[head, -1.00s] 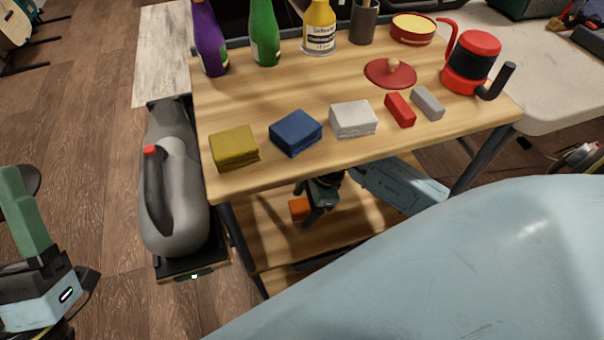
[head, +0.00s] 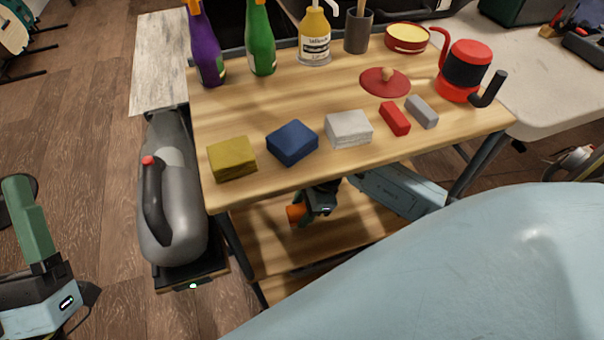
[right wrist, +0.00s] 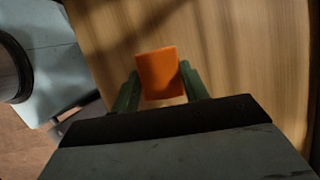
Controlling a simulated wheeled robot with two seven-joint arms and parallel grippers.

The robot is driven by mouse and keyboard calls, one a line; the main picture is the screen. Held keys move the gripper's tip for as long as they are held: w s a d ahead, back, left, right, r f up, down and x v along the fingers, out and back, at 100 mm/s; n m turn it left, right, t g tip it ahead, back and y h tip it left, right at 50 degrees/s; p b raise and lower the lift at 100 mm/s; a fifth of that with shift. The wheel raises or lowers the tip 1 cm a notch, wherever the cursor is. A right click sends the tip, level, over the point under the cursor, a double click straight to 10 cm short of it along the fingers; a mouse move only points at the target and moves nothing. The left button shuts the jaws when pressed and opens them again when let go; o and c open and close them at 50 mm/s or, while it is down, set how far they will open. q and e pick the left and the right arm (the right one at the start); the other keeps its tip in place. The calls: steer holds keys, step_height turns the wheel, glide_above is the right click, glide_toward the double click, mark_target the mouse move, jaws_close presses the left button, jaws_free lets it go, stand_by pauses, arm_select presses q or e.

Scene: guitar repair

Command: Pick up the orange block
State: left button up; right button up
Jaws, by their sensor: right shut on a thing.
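The orange block (head: 296,213) is at the lower shelf level, under the tabletop. My right gripper (head: 306,214) reaches in beneath the table's front edge and is shut on the block. In the right wrist view the orange block (right wrist: 160,74) sits between the two green fingers of my right gripper (right wrist: 160,88), with wooden shelf behind it. Whether the block touches the shelf I cannot tell. My left gripper (head: 25,215) is at the far left, away from the table; its finger opening is not clear.
The tabletop (head: 300,180) overhangs my right gripper. On it are yellow (head: 232,158), blue (head: 292,143) and white (head: 349,129) blocks, bottles and a red grinder (head: 463,70). A grey vacuum (head: 180,200) stands at the table's left. The lower shelf (head: 350,232) has free room.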

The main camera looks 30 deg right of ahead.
mark_target(296, 215)
steer(key=r+p, duration=0.2)
steer(key=r, duration=0.1)
steer(key=shift+s+a, duration=0.1)
steer(key=shift+s, duration=0.3)
arm_select(q)
steer(key=w+f+g+y+p, duration=0.2)
steer(key=w+f+g+y, duration=0.15)
steer(key=f+g, duration=0.55)
arm_select(e)
steer(key=s, duration=0.2)
steer(key=s+a, duration=0.1)
steer(key=s, duration=0.4)
steer(key=shift+s+a+f, duration=0.15)
steer(key=shift+s+a, duration=0.1)
steer(key=shift+a, duration=0.15)
arm_select(q)
steer(key=s+a+f+g+y+p, duration=0.1)
steer(key=s+a+f+g, duration=0.1)
steer(key=f, duration=0.3)
steer(key=s+a+f+g+y+p, duration=0.1)
steer(key=s+f+g, duration=0.1)
steer(key=f+g, duration=0.3)
steer(key=shift+s+a+f+n+p, duration=0.3)
steer(key=shift+a+p, duration=0.05)
steer(key=shift+a, duration=0.05)
arm_select(e)
steer(key=s+a, duration=0.2)
steer(key=s, duration=0.7)
steer(key=shift+a, duration=0.15)
steer(key=shift+s+f, duration=0.1)
